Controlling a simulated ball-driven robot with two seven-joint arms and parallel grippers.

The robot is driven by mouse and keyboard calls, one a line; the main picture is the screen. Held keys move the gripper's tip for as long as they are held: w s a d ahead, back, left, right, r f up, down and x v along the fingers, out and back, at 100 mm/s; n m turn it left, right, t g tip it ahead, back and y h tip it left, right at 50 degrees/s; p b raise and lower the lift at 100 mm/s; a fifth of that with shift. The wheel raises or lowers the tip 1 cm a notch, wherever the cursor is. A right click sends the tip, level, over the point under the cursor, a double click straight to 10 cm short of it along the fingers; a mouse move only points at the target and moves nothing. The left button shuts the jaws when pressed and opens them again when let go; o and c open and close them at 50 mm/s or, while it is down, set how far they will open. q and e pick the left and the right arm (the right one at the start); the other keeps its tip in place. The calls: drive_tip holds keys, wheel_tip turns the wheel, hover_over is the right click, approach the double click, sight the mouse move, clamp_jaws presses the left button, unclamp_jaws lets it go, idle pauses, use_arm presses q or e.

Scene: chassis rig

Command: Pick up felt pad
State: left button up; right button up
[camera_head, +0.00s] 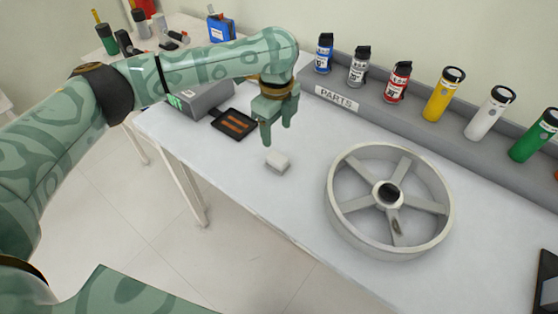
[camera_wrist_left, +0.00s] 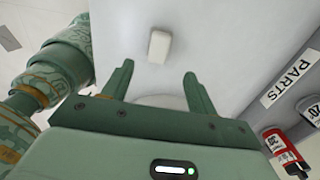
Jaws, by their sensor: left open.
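The felt pad appears to be the small off-white block (camera_head: 278,162) lying on the white table near its front edge. It also shows in the left wrist view (camera_wrist_left: 160,46), beyond the fingertips and roughly centred between them. My left gripper (camera_head: 278,136) is open and empty, pointing down above the table just behind the pad. Its two fingers show apart in the left wrist view (camera_wrist_left: 159,72). The fingers do not touch the pad. My right gripper is in neither view.
A grey spoked wheel (camera_head: 333,207) lies right of the pad. A dark tray with orange strips (camera_head: 234,124) and a grey box (camera_head: 203,98) are to the left. A grey parts shelf (camera_head: 352,104) with several cans and bottles runs along the back. White table (camera_head: 310,136) is clear around the pad.

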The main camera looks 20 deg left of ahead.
use_arm(q)
drive_tip(key=b, duration=0.2)
hover_over(277, 157)
drive_tip(key=f, duration=0.5)
drive_tip(key=shift+w+f, duration=0.25)
drive_tip(key=shift+w, duration=0.05)
drive_tip(key=shift+f, duration=0.35)
drive_tip(key=f, duration=0.1)
drive_tip(key=f+b, duration=0.1)
drive_tip(key=f, duration=0.1)
drive_tip(key=f+b, duration=0.1)
drive_tip(key=f, duration=0.1)
drive_tip(key=shift+s, duration=0.25)
drive_tip(key=shift+r, duration=0.15)
drive_tip(key=c, duration=0.9)
